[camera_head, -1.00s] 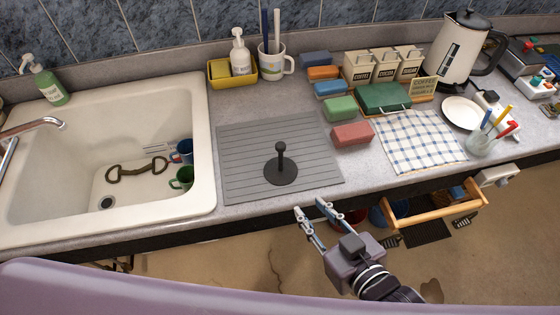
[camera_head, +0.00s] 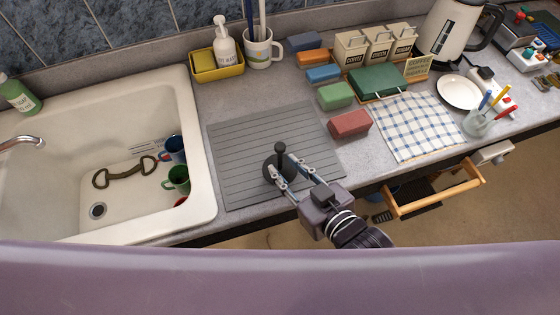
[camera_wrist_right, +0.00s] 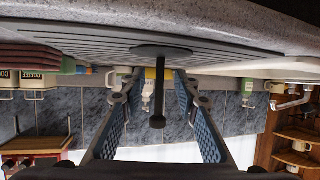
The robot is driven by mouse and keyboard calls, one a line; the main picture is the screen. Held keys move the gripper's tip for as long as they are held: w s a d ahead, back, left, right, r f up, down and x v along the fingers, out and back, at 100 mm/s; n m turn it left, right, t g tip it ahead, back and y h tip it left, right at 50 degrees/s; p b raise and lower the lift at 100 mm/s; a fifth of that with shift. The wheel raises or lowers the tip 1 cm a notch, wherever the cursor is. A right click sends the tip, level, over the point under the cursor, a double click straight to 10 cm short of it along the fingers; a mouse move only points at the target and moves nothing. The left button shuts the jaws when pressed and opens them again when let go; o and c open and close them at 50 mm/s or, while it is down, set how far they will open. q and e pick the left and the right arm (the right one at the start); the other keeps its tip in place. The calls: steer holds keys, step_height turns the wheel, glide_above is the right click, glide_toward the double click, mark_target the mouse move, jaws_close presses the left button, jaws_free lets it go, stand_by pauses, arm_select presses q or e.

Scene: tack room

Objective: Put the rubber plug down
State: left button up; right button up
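The black rubber plug (camera_head: 280,149) stands upright on the grey ribbed mat (camera_head: 233,140), its round disc down and its knobbed stem up. My right gripper (camera_head: 280,166) is at the plug, its fingers reaching in from the front right. In the right wrist view, which is upside down, the plug's stem (camera_wrist_right: 158,88) stands between the two spread fingers of this gripper (camera_wrist_right: 158,76), with a gap on both sides. The right gripper is open and holds nothing. My left gripper is not in view.
The sink (camera_head: 205,190) lies left of the mat, with mugs and a dark handled object inside. A red block (camera_head: 349,124) and a green block (camera_head: 336,95) sit right of the mat. A checked cloth (camera_head: 415,125) lies farther right. An open drawer (camera_head: 435,195) juts out below the counter.

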mark_target(281, 164)
steer(key=shift+x, duration=1.6)
jaws_close()
